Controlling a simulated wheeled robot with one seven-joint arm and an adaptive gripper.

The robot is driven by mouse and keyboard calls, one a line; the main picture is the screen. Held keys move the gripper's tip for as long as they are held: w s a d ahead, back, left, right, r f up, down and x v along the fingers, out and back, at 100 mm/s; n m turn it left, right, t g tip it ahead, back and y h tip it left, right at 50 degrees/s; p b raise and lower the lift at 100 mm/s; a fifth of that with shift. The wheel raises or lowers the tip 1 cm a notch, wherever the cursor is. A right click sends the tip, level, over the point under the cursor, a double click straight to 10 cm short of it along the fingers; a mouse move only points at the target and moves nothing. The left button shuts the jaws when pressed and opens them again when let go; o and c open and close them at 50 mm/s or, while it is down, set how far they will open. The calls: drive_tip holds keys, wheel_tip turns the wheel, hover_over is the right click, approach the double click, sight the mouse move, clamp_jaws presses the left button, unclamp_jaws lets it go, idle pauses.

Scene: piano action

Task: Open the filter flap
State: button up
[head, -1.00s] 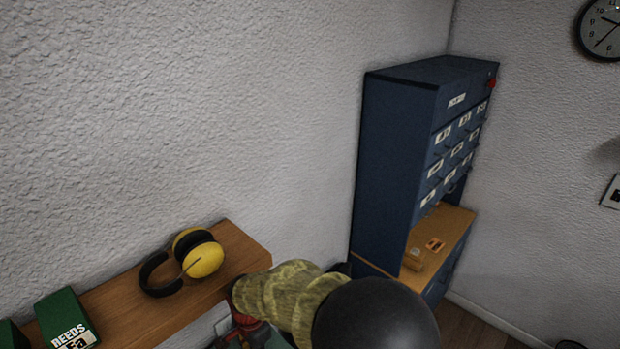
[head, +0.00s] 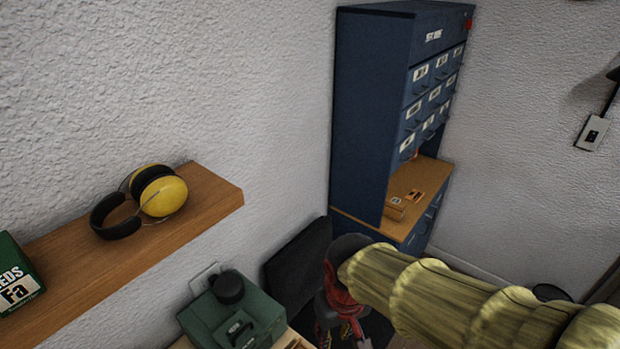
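A green machine (head: 262,312) stands low in the picture, below the shelf, on a light wooden surface. It has a round black knob (head: 228,287) on top and a small black flap or latch piece (head: 238,327) on its near face. I cannot tell for sure whether this piece is the filter flap; it looks shut. My gripper (head: 345,338), red and dark, hangs to the right of the machine, apart from it. Its fingertips are at the bottom edge and partly cut off, so their opening is unclear. I see nothing held in it.
A wooden shelf (head: 75,268) at the left bears yellow ear defenders (head: 163,195) and a green REEDS box (head: 15,275). A dark panel (head: 300,265) stands behind my gripper. A blue drawer cabinet (head: 365,110) stands in the corner. A socket (head: 592,132) is on the right wall.

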drive_tip(key=s+d+f+m+t+b, duration=0.2)
drive_tip(key=d+b, duration=0.5)
drive_tip(key=s+d+f+m+t+b, duration=0.1)
drive_tip(key=s+d+f+t+b, duration=0.1)
drive_tip(key=d+b, duration=0.5)
drive_tip(key=shift+s+f+m+t+h+b, duration=0.3)
drive_tip(key=shift+s+f+m+b, duration=0.1)
drive_tip(key=shift+s+f, duration=0.2)
